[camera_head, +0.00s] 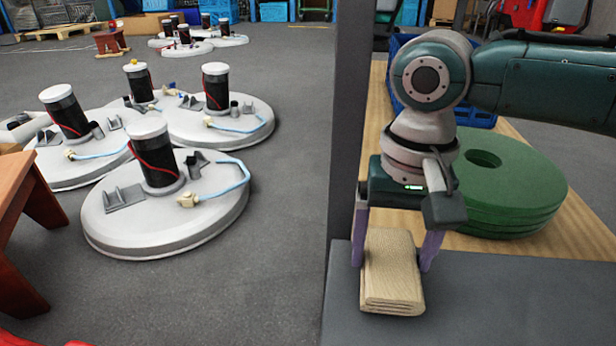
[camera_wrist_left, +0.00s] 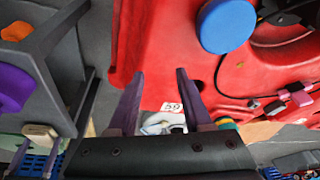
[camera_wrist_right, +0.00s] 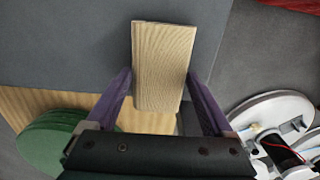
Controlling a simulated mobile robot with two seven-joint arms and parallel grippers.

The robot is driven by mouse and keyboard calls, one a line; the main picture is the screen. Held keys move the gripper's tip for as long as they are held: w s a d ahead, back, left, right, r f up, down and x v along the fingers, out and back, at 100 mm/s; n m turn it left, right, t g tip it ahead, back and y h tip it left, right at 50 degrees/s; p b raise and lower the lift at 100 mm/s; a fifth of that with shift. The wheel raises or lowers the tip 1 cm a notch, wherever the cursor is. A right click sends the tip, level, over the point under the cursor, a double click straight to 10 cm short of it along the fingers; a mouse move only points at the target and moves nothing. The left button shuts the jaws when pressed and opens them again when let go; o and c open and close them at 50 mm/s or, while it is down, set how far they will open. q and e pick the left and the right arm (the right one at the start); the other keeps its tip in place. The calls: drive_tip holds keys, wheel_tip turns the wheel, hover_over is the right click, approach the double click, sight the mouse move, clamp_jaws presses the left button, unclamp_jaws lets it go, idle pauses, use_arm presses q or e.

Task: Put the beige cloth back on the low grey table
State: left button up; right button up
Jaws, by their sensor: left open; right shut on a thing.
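The folded beige cloth (camera_head: 392,275) is between the purple fingers of my right gripper (camera_head: 396,262), at the near left part of the low grey table (camera_head: 490,300). My right gripper is shut on it, with a finger on each side. In the right wrist view the cloth (camera_wrist_right: 162,65) shows between the fingers against the grey table top (camera_wrist_right: 65,45). I cannot tell whether its underside touches the table. My left gripper (camera_wrist_left: 158,95) shows only in its wrist view; its fingers are apart and empty, near a red machine body (camera_wrist_left: 165,40).
A stack of green discs (camera_head: 510,185) stands on a wooden surface (camera_head: 590,235) behind the grey table, with a blue crate (camera_head: 400,50) farther back. A dark post (camera_head: 348,120) rises at the table's left. Round grey tank lids (camera_head: 165,215) lie on the floor left. The table's right part is clear.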

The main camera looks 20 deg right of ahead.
use_arm(q)
drive_tip(key=shift+f, duration=0.1)
use_arm(e)
drive_tip(key=shift+f, duration=0.15)
drive_tip(key=shift+f, duration=0.1)
use_arm(q)
drive_tip(key=shift+a, duration=0.15)
use_arm(e)
drive_tip(key=o, duration=0.9)
